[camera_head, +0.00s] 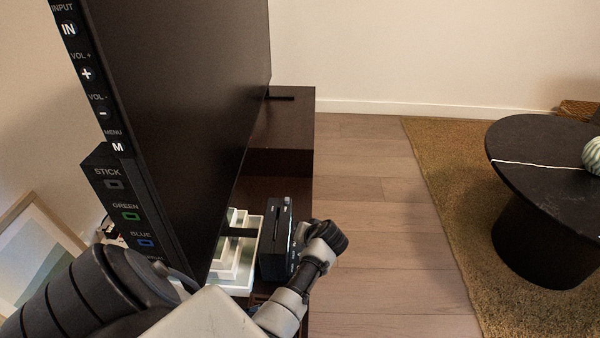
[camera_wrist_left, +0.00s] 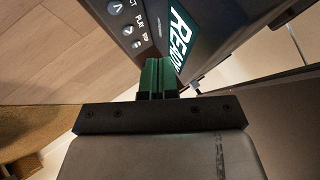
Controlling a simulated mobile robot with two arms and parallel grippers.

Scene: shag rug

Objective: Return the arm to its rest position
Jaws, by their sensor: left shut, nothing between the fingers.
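My left arm (camera_head: 290,297) comes in from the lower left in the head view and bends up beside a black box-shaped device (camera_head: 277,238) on the dark TV stand. The fingers of my left gripper cannot be made out in the head view. In the left wrist view my left gripper (camera_wrist_left: 158,66) is shut and empty, its dark green fingers side by side. Just beyond them is a black device (camera_wrist_left: 215,28) with a lit "READY" display and round buttons, one marked PLAY. I cannot tell whether the fingertips touch it. My right gripper is in neither view.
A large TV (camera_head: 180,110) with side buttons stands close on the left of the dark stand (camera_head: 290,120). White stepped pieces (camera_head: 240,255) sit beside the black device. Wooden floor (camera_head: 385,230) is clear to the right, before a rug and a round black table (camera_head: 530,150).

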